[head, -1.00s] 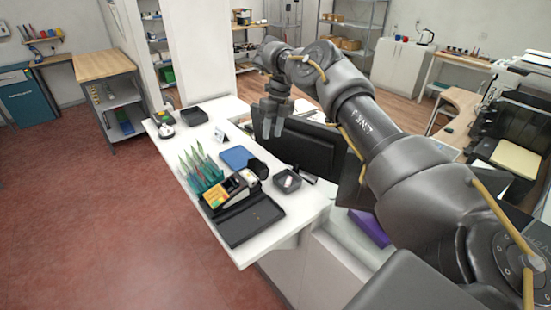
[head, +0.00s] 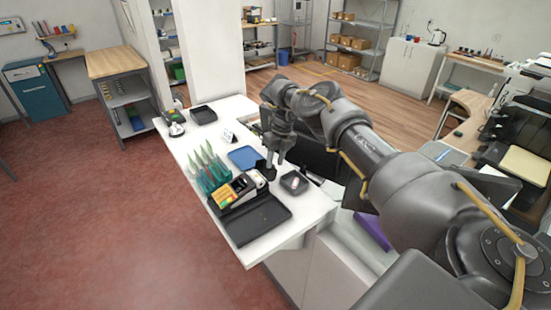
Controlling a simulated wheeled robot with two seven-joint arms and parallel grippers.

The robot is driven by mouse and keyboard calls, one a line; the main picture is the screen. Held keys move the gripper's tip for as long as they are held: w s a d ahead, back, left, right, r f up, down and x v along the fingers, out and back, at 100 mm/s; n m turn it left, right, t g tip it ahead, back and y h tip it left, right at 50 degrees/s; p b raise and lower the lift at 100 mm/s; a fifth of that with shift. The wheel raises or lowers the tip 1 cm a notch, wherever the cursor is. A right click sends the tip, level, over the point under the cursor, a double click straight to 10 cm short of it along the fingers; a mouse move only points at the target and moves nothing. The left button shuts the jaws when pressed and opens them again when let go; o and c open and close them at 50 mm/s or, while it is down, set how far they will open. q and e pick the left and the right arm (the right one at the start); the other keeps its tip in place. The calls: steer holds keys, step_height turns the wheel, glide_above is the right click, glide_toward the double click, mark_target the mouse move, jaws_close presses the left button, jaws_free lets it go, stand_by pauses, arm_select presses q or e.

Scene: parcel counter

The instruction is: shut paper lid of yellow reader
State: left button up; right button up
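The yellow reader (head: 223,196) stands on the white counter, with a dark body and a yellow front. A white paper roll (head: 259,180) shows at its back end. The dark paper lid (head: 265,171) appears raised behind the roll; my gripper partly hides it. My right gripper (head: 275,163) points down just behind the reader, near the lid. Its fingers look apart, with nothing seen between them. I cannot tell whether it touches the lid. My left gripper is not in view.
A black tray (head: 258,222) lies in front of the reader. Teal holders with upright leaves (head: 207,172) stand left of it. A blue pad (head: 244,157) lies behind, and a small dark dish (head: 294,183) to the right. A dark monitor (head: 312,160) stands behind the gripper.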

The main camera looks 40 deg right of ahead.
jaws_close()
